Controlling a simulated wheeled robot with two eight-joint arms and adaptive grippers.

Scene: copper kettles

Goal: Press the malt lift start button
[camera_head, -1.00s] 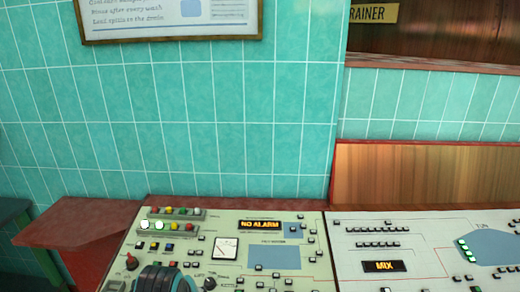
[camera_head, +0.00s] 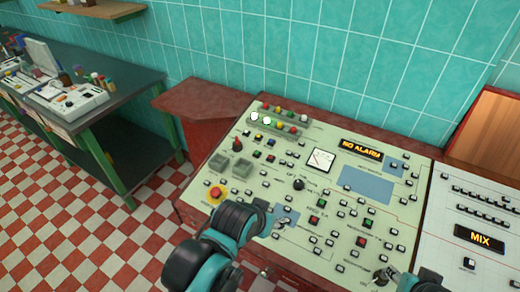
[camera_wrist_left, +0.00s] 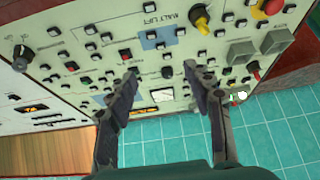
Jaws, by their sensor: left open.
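The cream control panel (camera_head: 260,185) carries many small square buttons. In the left wrist view a label reading MALT LIFT (camera_wrist_left: 160,14) stands near a blue patch (camera_wrist_left: 160,38) on the panel (camera_wrist_left: 50,105), with small buttons around it. I cannot tell which one is the start button. My left gripper (camera_head: 270,217) is over the panel's front part in the head view, hiding some of it. In the left wrist view its fingers (camera_wrist_left: 165,95) are apart with nothing between them. My right gripper (camera_head: 382,275) is low at the panel's front edge; its opening is unclear.
A white panel (camera_head: 475,225) adjoins on the right. A dark green workbench (camera_head: 120,100) stands at left, with open checkered floor (camera_head: 70,215) before it.

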